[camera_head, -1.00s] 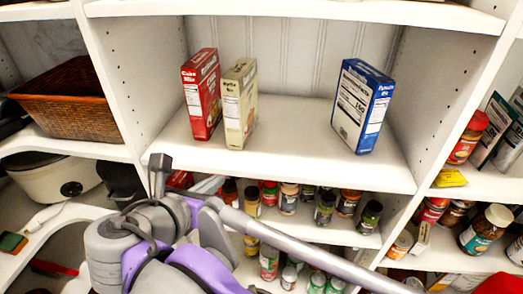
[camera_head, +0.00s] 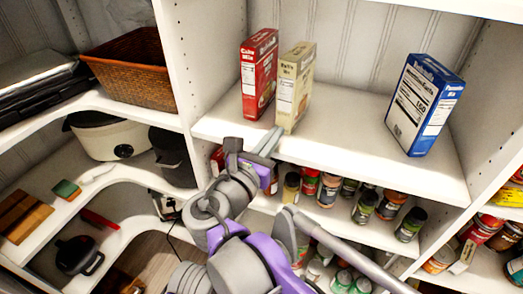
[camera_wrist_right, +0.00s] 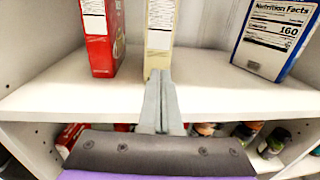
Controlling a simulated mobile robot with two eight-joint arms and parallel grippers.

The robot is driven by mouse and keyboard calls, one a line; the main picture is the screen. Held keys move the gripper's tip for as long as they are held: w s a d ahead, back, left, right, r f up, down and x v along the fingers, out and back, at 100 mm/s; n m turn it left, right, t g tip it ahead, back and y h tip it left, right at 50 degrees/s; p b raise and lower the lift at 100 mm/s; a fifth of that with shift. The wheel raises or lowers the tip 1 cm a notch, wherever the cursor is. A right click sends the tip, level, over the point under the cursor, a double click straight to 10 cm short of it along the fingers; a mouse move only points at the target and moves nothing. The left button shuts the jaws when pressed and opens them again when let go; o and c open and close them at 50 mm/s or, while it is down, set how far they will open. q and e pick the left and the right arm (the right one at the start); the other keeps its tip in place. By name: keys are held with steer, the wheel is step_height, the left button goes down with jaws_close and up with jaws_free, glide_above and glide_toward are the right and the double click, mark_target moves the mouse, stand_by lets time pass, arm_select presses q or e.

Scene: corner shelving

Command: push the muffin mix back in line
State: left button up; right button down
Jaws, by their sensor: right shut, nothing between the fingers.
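The muffin mix (camera_head: 296,85) is a beige upright box on the middle shelf, just right of the red cake mix box (camera_head: 259,75). In the head view its base sits slightly nearer the shelf's front edge than the red box's base. My right gripper (camera_head: 272,139) is shut and empty, its fingertips at the lower front of the muffin mix. In the right wrist view the fingertips (camera_wrist_right: 160,76) overlap the lower part of the muffin mix (camera_wrist_right: 159,30) and hide its base there. I cannot tell whether they touch it. My left gripper is not in view.
A blue pancake mix box (camera_head: 424,104) stands farther right on the same shelf (camera_head: 350,150), with clear shelf between. Shelf space behind the boxes is free. Spice jars (camera_head: 365,208) fill the shelf below. A white upright (camera_head: 181,60) bounds the left side.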

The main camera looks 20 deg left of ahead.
mark_target(285, 121)
steer(key=shift+w+d, duration=0.2)
steer(key=shift+w, duration=1.2)
steer(key=shift+w+d+r+p, duration=0.15)
steer(key=shift+w+p, duration=0.3)
steer(key=shift+w, duration=0.9)
steer(key=shift+f, duration=0.2)
steer(key=shift+s, duration=0.1)
